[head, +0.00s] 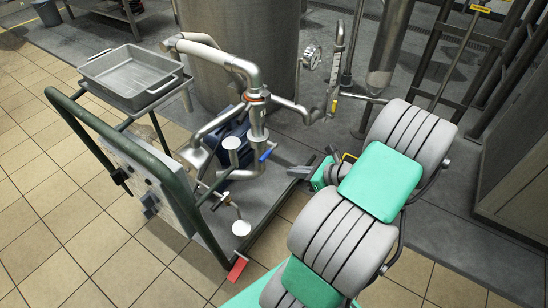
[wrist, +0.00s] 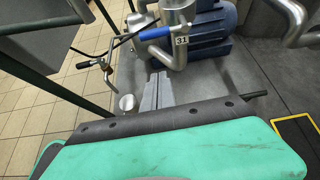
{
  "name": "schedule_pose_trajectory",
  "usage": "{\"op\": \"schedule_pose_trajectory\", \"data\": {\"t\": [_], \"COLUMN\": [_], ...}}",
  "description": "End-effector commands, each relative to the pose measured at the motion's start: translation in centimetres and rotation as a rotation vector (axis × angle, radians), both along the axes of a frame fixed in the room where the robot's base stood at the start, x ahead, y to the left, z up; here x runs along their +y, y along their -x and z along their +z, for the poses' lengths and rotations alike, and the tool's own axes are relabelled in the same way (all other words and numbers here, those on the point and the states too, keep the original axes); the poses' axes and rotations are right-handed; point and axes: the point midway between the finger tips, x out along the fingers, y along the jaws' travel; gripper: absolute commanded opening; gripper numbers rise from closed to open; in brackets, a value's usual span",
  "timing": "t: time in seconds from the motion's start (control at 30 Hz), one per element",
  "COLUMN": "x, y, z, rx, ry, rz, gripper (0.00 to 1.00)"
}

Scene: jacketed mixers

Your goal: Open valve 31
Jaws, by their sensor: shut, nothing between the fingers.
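Valve 31 shows in the wrist view as a blue lever handle (wrist: 155,34) on a steel pipe, with a small tag (wrist: 181,40) reading 31 below the lever's right end. In the head view the blue handle (head: 267,153) sits low on the pipework, at the right side of the cart. My gripper (head: 292,171) is shut and empty, just right of and below the handle in the head view. In the wrist view its closed grey fingers (wrist: 159,76) point up towards the valve, with a gap between them and the lever.
A blue motor (wrist: 208,24) lies behind the valve. The wheeled cart has a dark green rail frame (head: 100,145) and a grey tray (head: 130,75) on top. A large steel tank (head: 240,60) stands behind. Tiled floor (head: 60,240) is clear at left.

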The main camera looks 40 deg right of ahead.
Motion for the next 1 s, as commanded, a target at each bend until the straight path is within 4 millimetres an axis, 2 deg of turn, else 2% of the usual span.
{"op": "schedule_pose_trajectory", "data": {"t": [0.17, 0.53, 0.57, 0.6, 0.7, 0.8, 1.0], "x": [0.4, 2.7, 2.7, 2.5, 2.6, 2.8, 2.9], "y": [-1.4, -7.9, -8.3, -8.3, -8.5, -8.6, -8.6], "z": [-1.4, -5.6, -5.4, -4.1, -2.5, -1.6, -1.1], "rx": [-0.003, -0.001, -0.003, -0.006, -0.004, -0.002, -0.001], "ry": [-0.017, -0.012, -0.009, -0.006, -0.006, -0.01, -0.013], "rz": [-0.014, -0.01, -0.01, -0.014, -0.014, -0.013, -0.014], "gripper": [0.0, 0.0, 0.0, 0.0, 0.0, 0.0, 0.0]}}
